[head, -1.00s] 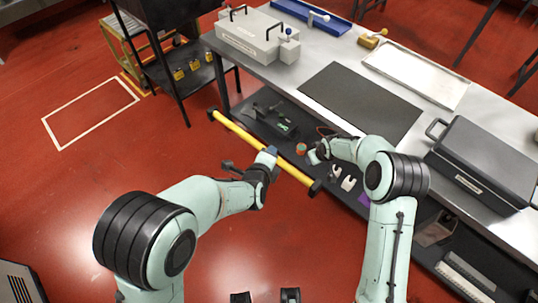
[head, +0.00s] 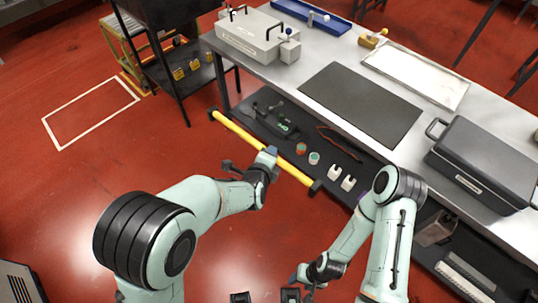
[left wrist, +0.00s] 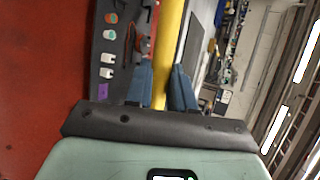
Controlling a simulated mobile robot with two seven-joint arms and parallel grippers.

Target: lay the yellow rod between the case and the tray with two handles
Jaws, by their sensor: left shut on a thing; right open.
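The long yellow rod (head: 235,128) with black ends runs diagonally beside the front of the workbench. My left gripper (head: 268,155) is shut on it toward its near end; the left wrist view shows the rod (left wrist: 168,45) between the two blue fingers (left wrist: 160,85). The dark case (head: 485,160) with one handle lies on the right of the bench top. A grey box-like piece with two black handles (head: 258,38), perhaps the tray, sits at the back left of the top. My right gripper (head: 297,278) is open and empty, low over the floor near my base.
A black mat (head: 360,103) lies bare between the case and the two-handled piece. Behind it are a whitish shallow tray (head: 420,75) and a blue tray (head: 312,15). The lower shelf holds small white pieces (head: 341,177) and tools. A dark cart (head: 175,75) stands left.

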